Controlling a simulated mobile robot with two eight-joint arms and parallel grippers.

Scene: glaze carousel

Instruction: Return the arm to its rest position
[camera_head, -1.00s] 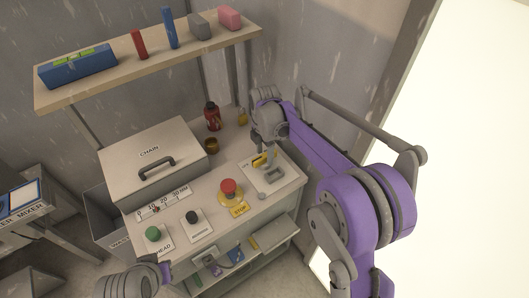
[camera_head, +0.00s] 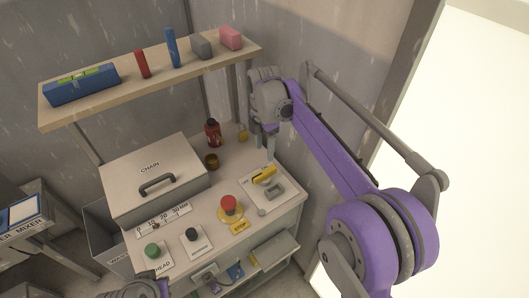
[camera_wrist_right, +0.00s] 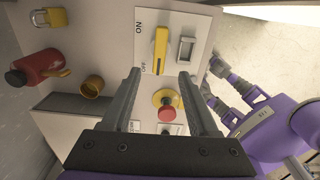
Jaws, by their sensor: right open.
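My right gripper (camera_head: 265,142) is open and empty. It hangs above the back right of the bench, behind the switch plate (camera_head: 287,189), apart from the yellow switch handle (camera_head: 264,174). In the right wrist view its two fingers (camera_wrist_right: 160,73) stand apart with nothing held between them. The yellow handle (camera_wrist_right: 160,50) shows beyond the fingertips, beside the OFF label. My left arm shows only at the bottom edge of the head view; its gripper (camera_head: 162,287) is mostly cut off, so its jaws cannot be read.
A red stop button (camera_head: 229,203), a black button (camera_head: 192,235) and a green button (camera_head: 152,250) line the bench front. A shelf (camera_head: 150,82) overhangs the back.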

